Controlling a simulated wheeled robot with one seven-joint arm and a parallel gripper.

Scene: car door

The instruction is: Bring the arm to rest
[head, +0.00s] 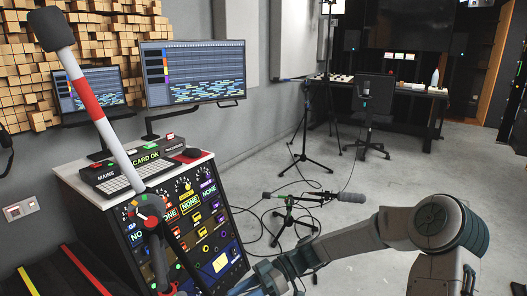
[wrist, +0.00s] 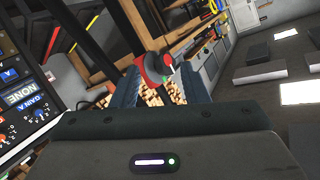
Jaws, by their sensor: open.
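In the head view a jointed arm rises at the left, with a white and red bar (head: 97,112) and a dark foam-like head (head: 51,29). The bar leans up to the left from a red, white and green joint (head: 148,208), and a dark lower link (head: 158,262) runs down from it. My own grey arm enters from the lower right, and its end lies low in that view. In the wrist view my gripper (wrist: 160,80) has its two dark ribbed fingers apart. A red and dark round part (wrist: 154,68) shows between or beyond them; I cannot tell whether they touch it.
A console (head: 185,220) with knobs and a screen (head: 194,72) stand beside the jointed arm. A low microphone stand (head: 288,213) with cables is on the floor. A chair (head: 371,105) and a desk (head: 410,90) are at the back. Grey floor is open at right.

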